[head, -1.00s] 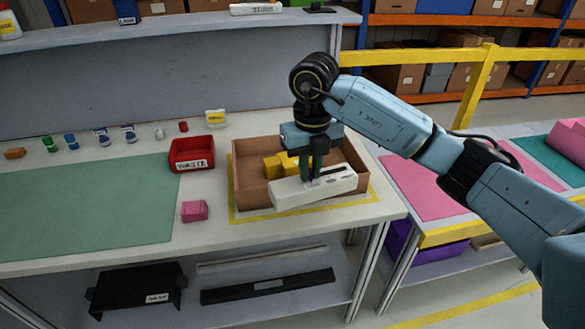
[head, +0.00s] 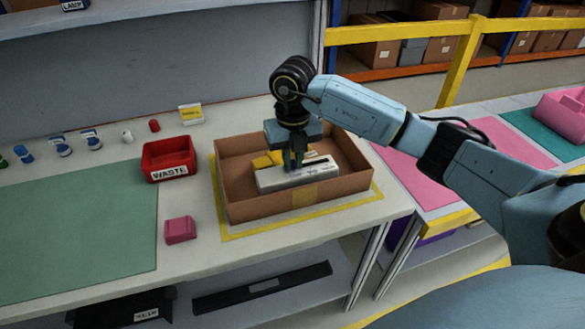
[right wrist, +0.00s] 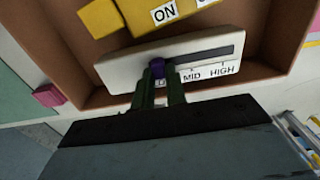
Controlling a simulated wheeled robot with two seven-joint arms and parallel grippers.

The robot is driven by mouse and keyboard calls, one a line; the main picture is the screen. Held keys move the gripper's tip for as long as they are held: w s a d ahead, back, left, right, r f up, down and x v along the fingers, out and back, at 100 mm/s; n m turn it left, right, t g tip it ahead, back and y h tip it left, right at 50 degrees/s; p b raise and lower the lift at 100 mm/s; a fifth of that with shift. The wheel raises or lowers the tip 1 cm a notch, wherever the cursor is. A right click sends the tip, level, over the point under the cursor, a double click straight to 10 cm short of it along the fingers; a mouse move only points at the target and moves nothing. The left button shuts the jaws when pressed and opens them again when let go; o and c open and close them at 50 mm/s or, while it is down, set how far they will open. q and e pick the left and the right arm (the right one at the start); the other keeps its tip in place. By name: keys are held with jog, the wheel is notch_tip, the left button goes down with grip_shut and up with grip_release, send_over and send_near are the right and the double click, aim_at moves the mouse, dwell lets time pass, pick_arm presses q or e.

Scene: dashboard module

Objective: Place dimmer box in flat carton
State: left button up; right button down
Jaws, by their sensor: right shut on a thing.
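The dimmer box (head: 322,174) is a white, flat, long box with a dark slider slot. In the right wrist view it (right wrist: 120,75) carries the words MID and HIGH and a purple slider knob (right wrist: 157,66). My right gripper (head: 294,166) points down and is shut on the dimmer box at the knob. The box is within the walls of the flat carton (head: 248,207), an open brown tray, near its front side. Whether it touches the carton floor is hidden. My left gripper is not in view.
A yellow box (right wrist: 130,17) marked ON lies in the carton behind the dimmer box. A red WASTE bin (head: 168,158) and a pink block (head: 180,230) stand left of the carton. Yellow tape (head: 233,236) frames the carton. The green mat (head: 80,230) is clear.

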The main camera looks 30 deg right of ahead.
aim_at(297, 175)
notch_tip(297, 175, down, 3)
jog(key=shift+r, duration=0.15)
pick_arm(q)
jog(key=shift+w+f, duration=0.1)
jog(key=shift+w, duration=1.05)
pick_arm(e)
jog(key=shift+f, duration=0.2)
jog(key=c, duration=1.8)
grip_release()
jog(key=shift+f, duration=0.1)
jog(key=shift+c, duration=0.2)
jog(key=o, duration=0.4)
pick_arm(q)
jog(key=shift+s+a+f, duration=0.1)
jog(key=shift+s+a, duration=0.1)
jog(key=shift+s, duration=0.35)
